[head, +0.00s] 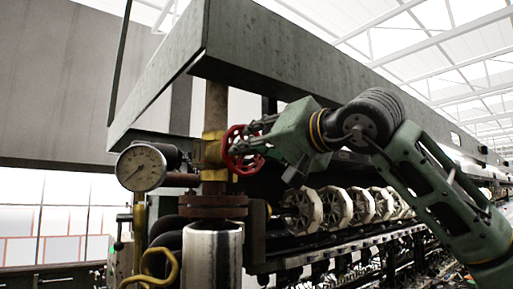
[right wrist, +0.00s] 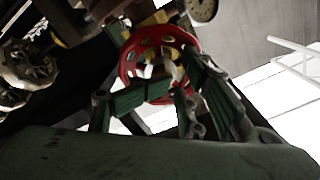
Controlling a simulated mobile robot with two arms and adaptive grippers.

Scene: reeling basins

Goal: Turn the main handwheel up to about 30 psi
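The main handwheel (head: 235,151) is red and sits on a brass valve (head: 212,150) on a vertical pipe, left of centre in the head view. The red wheel also shows in the right wrist view (right wrist: 134,63). My right gripper (head: 258,138) is at the wheel's right side, its fingers spread at the rim. In the right wrist view its green-padded fingers (right wrist: 165,95) stand apart in front of the wheel; whether they touch it I cannot tell. The round pressure gauge (head: 141,167) is left of the valve; its reading is too small to tell. My left gripper does not show.
A large grey metal hood (head: 290,50) hangs just above the valve and my right arm. A row of pale reels (head: 333,208) runs to the right below the arm. A yellow handle (head: 160,268) and a shiny metal cylinder (head: 211,258) stand below the valve.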

